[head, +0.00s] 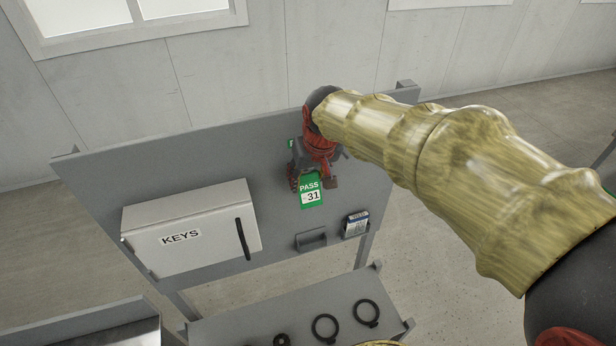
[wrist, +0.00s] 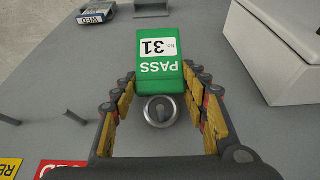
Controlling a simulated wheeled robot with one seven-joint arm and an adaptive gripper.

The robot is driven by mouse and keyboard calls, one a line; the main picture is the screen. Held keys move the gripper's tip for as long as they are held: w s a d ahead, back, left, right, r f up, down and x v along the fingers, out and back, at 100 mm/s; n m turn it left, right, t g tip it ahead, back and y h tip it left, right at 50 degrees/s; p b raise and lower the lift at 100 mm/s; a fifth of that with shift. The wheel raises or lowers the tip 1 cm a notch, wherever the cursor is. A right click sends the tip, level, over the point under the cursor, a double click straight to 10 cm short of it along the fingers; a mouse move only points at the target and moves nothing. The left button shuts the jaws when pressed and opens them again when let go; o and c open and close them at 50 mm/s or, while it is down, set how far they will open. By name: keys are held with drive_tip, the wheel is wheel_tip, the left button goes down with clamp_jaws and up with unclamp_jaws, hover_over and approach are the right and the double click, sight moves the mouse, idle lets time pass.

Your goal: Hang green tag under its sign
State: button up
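The green tag (head: 311,191), marked PASS and 31, is in front of the grey board in the head view. It shows upside down in the wrist view (wrist: 160,55). My gripper (head: 312,182) has a finger against each side edge of it; in the wrist view the fingertips (wrist: 160,74) lie flush with the tag's sides. A round metal end (wrist: 160,112), seemingly of a peg, shows between the fingers beside the tag. Whether the tag hangs on it, I cannot tell. A green sliver (head: 291,143), perhaps the sign, shows beside my gripper; the rest is hidden.
A white KEYS cabinet (head: 190,228) juts from the board at the left. Red (wrist: 62,167) and yellow (wrist: 9,167) signs show in the wrist view. Black rings (head: 325,327) lie on a lower shelf.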

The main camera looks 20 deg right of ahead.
drive_tip(key=o, duration=0.5)
drive_tip(key=v, duration=1.2)
drive_tip(key=shift+w, duration=0.1)
drive_tip(key=shift+t, duration=0.6)
drive_tip(key=shift+s+f+b, duration=2.95)
drive_tip(key=shift+f+b, duration=1.15)
drive_tip(key=shift+f, duration=1.3)
drive_tip(key=shift+s+f+b, duration=2.9)
drive_tip(key=shift+f+b, duration=1.25)
drive_tip(key=shift+f, duration=1.3)
drive_tip(key=shift+s+f+b, duration=2.95)
drive_tip(key=shift+f+b, duration=1.15)
drive_tip(key=shift+f, duration=1.3)
